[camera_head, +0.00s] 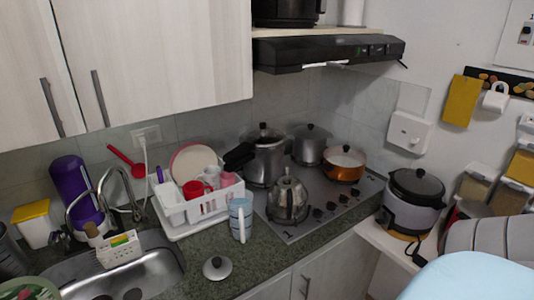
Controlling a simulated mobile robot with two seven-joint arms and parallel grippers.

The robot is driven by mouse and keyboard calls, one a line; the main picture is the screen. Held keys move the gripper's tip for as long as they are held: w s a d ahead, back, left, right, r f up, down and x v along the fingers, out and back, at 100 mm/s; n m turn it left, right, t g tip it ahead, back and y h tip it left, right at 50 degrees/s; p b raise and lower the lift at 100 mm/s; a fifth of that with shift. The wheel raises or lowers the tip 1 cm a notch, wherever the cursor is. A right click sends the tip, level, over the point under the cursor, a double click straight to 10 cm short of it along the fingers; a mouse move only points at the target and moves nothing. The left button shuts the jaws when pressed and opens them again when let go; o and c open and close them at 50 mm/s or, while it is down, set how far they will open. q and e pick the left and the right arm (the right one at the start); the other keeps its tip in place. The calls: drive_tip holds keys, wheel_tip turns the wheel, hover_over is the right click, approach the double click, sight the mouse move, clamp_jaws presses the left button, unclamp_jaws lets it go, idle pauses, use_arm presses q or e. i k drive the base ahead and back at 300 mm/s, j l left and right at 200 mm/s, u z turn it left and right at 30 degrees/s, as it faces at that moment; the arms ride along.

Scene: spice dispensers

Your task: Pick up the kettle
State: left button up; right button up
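The kettle (288,200) is a shiny silver pot-bellied vessel with a dark knob on its lid. It stands upright on the front left part of the steel stove top (318,222), left of the control knobs. Its handle is hard to make out at this size. Neither my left gripper nor my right gripper shows in the head view, and nothing is touching the kettle.
A pressure cooker (266,160), a steel pot (311,147) and an orange pot (343,166) stand behind the kettle. The range hood (330,50) hangs above. A loose lid (217,268) lies on the counter.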

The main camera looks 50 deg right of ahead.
sight(288, 198)
drive_tip(key=z, duration=1.65)
